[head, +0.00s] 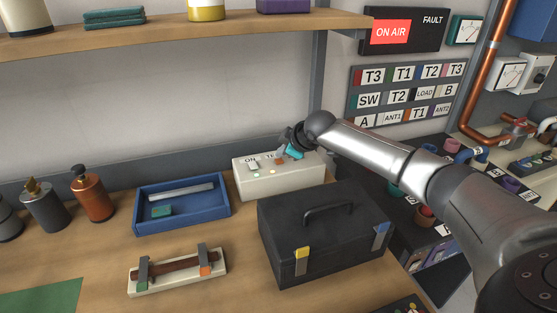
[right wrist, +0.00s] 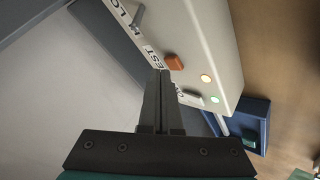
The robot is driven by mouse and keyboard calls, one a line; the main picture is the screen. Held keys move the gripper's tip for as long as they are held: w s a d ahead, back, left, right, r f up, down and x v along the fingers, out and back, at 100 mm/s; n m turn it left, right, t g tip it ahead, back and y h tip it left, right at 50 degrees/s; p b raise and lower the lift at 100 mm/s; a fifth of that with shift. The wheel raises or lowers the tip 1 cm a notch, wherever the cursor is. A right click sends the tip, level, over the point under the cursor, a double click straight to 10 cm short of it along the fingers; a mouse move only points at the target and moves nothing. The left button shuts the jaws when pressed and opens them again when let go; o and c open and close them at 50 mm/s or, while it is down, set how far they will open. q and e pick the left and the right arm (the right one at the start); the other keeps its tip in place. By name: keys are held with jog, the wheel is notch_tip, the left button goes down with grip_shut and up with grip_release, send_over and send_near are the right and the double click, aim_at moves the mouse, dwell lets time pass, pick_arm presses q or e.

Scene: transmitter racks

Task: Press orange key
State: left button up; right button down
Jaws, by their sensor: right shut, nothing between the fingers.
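A cream control box (head: 290,183) stands at the back of the bench, lettered ON and TEST on top. In the right wrist view its orange key (right wrist: 174,62) sits beside the TEST lettering. In the head view the gripper partly hides the key. My left gripper is not in view.
A black toolbox (head: 325,232) stands in front of the box, under my right arm. A blue tray (head: 183,221) is to the left. A shelf (head: 180,34) hangs above.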

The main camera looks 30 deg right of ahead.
aim_at(282, 165)
jog(key=shift+f, duration=0.15)
dwell(0.5)
jog(key=shift+f, duration=0.3)
dwell(0.3)
jog(key=shift+r+p, duration=0.45)
jog(key=shift+p, duration=0.5)
jog(key=shift+r, duration=0.1)
notch_tip(282, 165, up, 6)
jog(key=p, duration=0.7)
